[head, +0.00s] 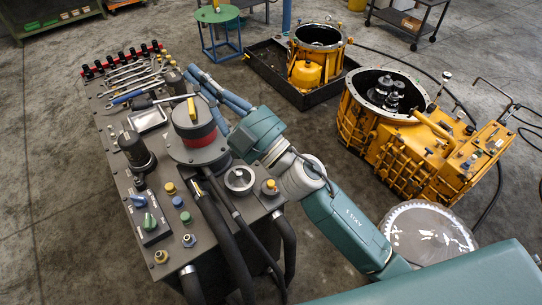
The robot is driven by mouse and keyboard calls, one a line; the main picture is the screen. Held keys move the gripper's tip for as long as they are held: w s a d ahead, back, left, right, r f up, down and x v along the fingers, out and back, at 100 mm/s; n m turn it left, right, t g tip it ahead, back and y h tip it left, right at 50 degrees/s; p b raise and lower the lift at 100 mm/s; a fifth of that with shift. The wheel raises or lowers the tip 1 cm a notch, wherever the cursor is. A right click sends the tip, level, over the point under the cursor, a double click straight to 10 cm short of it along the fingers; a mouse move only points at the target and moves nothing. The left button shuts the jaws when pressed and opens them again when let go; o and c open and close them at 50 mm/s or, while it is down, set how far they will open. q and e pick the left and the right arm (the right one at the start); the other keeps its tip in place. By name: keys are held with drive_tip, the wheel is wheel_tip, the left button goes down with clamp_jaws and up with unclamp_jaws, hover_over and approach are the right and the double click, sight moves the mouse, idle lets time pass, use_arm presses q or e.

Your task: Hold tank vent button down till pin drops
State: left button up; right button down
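A grey round tank (180,152) with a red band and a yellow bar on its lid stands on the dark cart. Several small coloured buttons and knobs sit in front of it: yellow (170,188), blue (178,201) and green (186,216). I cannot tell which is the vent button, and I cannot make out the pin. My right arm reaches in from the lower right, behind the tank. My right gripper (191,72) has its blue fingers beyond the tank, near the cart's far right edge. Whether the fingers are apart is unclear. My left gripper is not in view.
Wrenches (130,72) and other tools lie at the cart's far end. A gauge (239,179) and thick black hoses (228,240) are at its near right. An orange gearbox housing (400,160) and a large gear disc (428,232) are at right. Floor at left is clear.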

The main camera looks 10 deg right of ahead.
drive_tip(key=s+a+f+n+g+y, duration=0.1)
drive_tip(key=s+a+n+g+y, duration=0.5)
drive_tip(key=a+n+g, duration=0.55)
drive_tip(key=m+g+h, duration=0.1)
drive_tip(key=g+h, duration=0.5)
drive_tip(key=h, duration=1.5)
hover_over(271, 190)
drive_tip(key=w, duration=0.2)
wheel_tip(271, 190, down, 23)
use_arm(q)
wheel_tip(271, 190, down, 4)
drive_tip(key=b, duration=0.4)
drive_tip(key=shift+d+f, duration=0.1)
use_arm(e)
drive_tip(key=f, duration=0.7)
drive_tip(key=shift+s+d, duration=0.15)
drive_tip(key=shift+s, duration=0.05)
